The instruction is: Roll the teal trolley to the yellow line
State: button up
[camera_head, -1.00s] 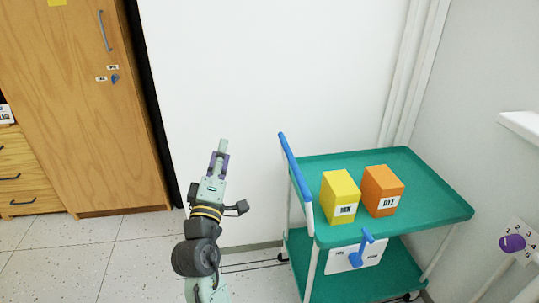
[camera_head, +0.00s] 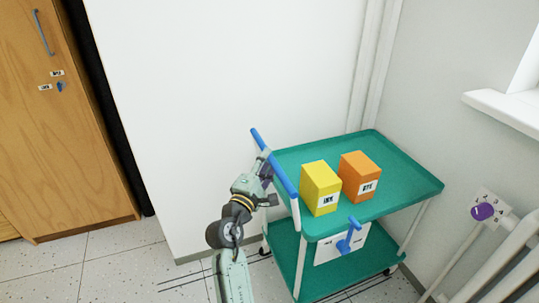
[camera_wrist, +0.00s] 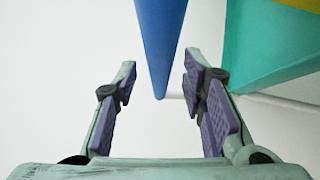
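The teal trolley (camera_head: 405,190) stands against the white wall, with an upper and a lower shelf. Its blue push handle (camera_head: 281,168) runs along its left end. My gripper (camera_head: 266,166) is at the handle's left side in the head view. In the wrist view my gripper (camera_wrist: 160,103) is open, with its purple-padded fingers apart. The blue handle (camera_wrist: 160,45) reaches down between the fingertips, with gaps visible on both sides. A blue lever (camera_head: 350,238) sits on a white labelled plate at the trolley's side. I see no yellow line in these views.
A yellow box labelled INK (camera_head: 320,188) and an orange box labelled DYE (camera_head: 360,177) stand on the top shelf. A wooden cabinet (camera_head: 65,130) is at the left. A purple knob (camera_head: 483,211) and pale pipes are at the right. Speckled floor (camera_head: 120,262) is clear at the left.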

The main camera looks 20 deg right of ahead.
jog(key=shift+x, duration=1.3)
jog(key=shift+c, duration=0.4)
jog(key=shift+a, duration=0.1)
grip_shut()
